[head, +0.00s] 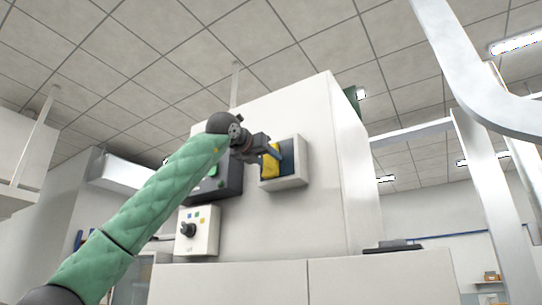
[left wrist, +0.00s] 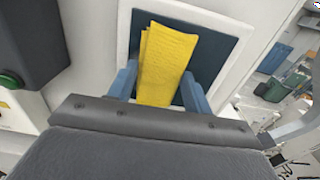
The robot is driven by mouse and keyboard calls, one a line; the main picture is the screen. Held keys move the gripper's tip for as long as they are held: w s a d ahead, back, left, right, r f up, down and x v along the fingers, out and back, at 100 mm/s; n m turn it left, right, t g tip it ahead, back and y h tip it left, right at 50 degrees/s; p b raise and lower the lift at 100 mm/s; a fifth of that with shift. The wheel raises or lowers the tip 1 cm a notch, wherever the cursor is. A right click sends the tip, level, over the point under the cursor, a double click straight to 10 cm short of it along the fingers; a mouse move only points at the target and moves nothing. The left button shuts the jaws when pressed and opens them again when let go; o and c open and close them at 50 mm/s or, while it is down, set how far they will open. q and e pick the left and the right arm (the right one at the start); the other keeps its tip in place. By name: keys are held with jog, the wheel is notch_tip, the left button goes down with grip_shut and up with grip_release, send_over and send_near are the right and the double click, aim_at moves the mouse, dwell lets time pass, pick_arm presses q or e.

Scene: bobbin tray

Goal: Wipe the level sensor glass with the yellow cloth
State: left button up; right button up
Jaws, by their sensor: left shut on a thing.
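The yellow cloth (head: 271,162) is in my left gripper, in front of a framed dark blue panel on the white machine. My left gripper (left wrist: 160,85) is shut on the yellow cloth (left wrist: 165,65), which sits folded between its two blue fingers. In the left wrist view the cloth overlaps the dark blue glass (left wrist: 215,52) inside a white frame (left wrist: 238,75). I cannot tell whether the cloth touches the glass. The lower part of the glass is hidden by the cloth and my gripper. My right gripper is not in view.
A dark box (head: 228,183) with a green button is mounted left of the frame. A light control box (head: 197,232) with a black knob hangs below it. A dark flat object (head: 393,247) lies on the ledge at right. The machine face right of the frame is clear.

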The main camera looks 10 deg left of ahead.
aim_at(262, 157)
pick_arm(q)
jog(key=shift+w+a+r+p, duration=0.25)
jog(key=shift+a+r+p, duration=0.15)
jog(key=shift+a, duration=0.25)
jog(key=shift+w+a+r+p, duration=0.25)
jog(key=shift+a+r+p, duration=0.15)
jog(key=shift+a, duration=0.25)
jog(key=shift+s+d+b, duration=0.45)
jog(key=shift+s+d, duration=0.1)
jog(key=shift+d, duration=1)
jog(key=shift+s+d+b, duration=0.45)
jog(key=shift+s+d, duration=0.15)
jog(key=shift+d, duration=1)
jog(key=shift+s+d+b, duration=0.45)
jog(key=shift+s+d, duration=0.1)
jog(key=shift+d, duration=1)
jog(key=shift+s, duration=0.1)
